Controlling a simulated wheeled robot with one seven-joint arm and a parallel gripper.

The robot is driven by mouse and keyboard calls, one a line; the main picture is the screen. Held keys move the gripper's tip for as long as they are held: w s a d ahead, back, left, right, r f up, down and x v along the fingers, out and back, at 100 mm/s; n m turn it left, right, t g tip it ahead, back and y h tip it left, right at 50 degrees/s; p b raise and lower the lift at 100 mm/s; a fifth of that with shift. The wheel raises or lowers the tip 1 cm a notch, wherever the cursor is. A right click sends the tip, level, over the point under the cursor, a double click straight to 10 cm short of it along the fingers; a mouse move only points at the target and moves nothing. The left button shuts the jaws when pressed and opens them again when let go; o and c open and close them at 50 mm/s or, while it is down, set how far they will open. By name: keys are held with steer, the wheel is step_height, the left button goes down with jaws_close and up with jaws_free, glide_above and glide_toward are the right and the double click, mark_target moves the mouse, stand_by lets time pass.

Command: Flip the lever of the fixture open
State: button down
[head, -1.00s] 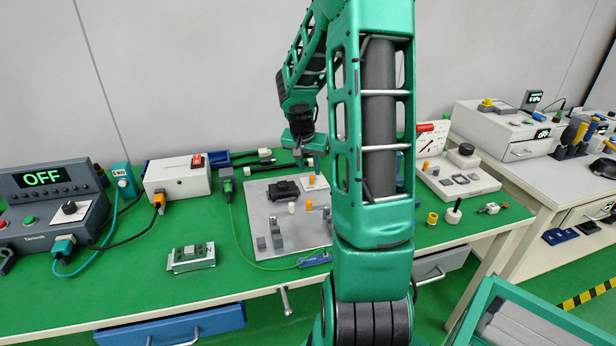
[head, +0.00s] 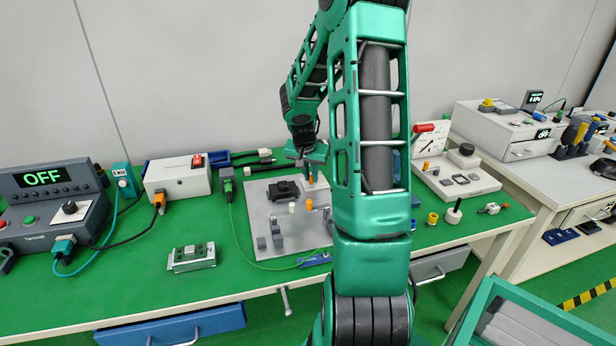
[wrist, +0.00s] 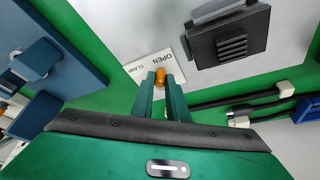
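The fixture is a grey plate (head: 262,212) on the green bench, with a dark ribbed block (head: 284,191) at its back; the block also shows in the wrist view (wrist: 229,40). An orange lever tip (wrist: 160,77) stands by a white label (wrist: 150,64) reading OPEN and CLAMP. My gripper (wrist: 162,84) points at the label end, its two green fingers apart on either side of the orange tip. Whether they touch it I cannot tell. In the head view my gripper (head: 308,163) hangs low over the plate's back edge, and my arm hides the plate's right side.
A second orange knob (head: 308,204), a white peg (head: 291,208) and grey posts (head: 277,238) stand on the plate. A white box (head: 178,178) and black cables (head: 250,158) lie behind and left.

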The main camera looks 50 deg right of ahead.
steer(key=shift+w, duration=0.15)
steer(key=shift+w+a+m, duration=0.15)
steer(key=shift+w+m, duration=0.05)
steer(key=shift+m, duration=0.6)
steer(key=shift+g, duration=0.3)
steer(key=c, duration=1.7)
jaws_free()
steer(key=shift+w+a, duration=0.1)
steer(key=shift+c, duration=0.2)
steer(key=shift+r, duration=0.15)
steer(key=v, duration=1)
steer(key=shift+a, duration=0.25)
steer(key=shift+r, duration=0.15)
